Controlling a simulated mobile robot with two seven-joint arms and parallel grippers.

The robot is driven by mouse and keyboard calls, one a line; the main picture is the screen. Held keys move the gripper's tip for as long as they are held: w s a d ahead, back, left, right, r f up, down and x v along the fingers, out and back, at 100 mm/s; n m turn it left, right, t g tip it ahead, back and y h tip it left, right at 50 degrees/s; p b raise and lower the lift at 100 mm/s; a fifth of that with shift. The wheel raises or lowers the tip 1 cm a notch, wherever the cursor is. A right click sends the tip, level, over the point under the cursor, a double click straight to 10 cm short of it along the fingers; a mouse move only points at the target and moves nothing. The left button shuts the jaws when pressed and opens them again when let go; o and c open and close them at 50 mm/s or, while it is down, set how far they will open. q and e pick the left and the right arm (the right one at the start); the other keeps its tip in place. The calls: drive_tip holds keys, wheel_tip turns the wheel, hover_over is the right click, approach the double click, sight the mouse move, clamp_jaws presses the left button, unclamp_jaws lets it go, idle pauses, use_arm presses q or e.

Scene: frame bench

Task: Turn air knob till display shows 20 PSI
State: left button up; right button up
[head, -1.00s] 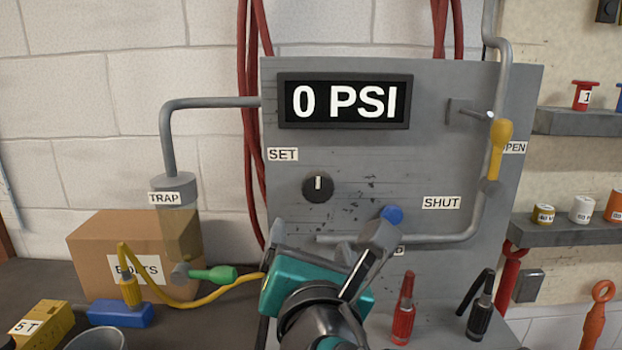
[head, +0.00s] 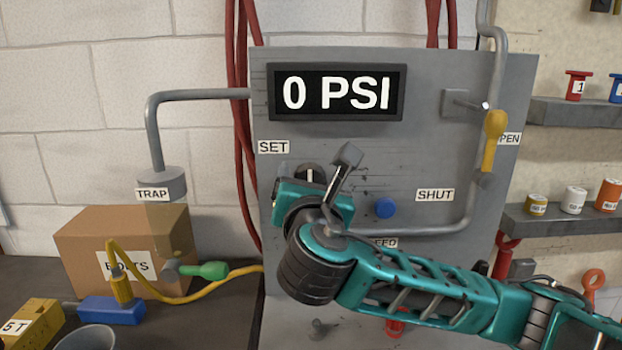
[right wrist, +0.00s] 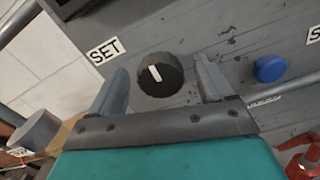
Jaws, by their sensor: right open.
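The display (head: 335,93) at the top of the grey panel reads 0 PSI. The black air knob (head: 309,172) is below the SET label, partly hidden behind my right gripper. In the right wrist view the knob (right wrist: 160,75) shows whole, with its white pointer mark close to upright. My right gripper (head: 312,168) is open, and its two fingers (right wrist: 158,88) stand to the left and right of the knob. I see a gap on each side, and no contact shows. My left gripper is not in view.
A blue button (head: 385,207) sits right of the gripper. A pipe runs below it. A cardboard box (head: 100,240) and a green-handled trap valve (head: 205,270) are at left.

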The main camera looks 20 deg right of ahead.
drive_tip(key=shift+w+d, duration=0.1)
drive_tip(key=shift+w, duration=0.2)
drive_tip(key=shift+c, duration=0.4)
drive_tip(key=c, duration=0.9)
drive_tip(key=o, duration=1)
drive_tip(key=shift+s, duration=0.1)
drive_tip(key=v, duration=1.2)
drive_tip(key=shift+s, duration=0.4)
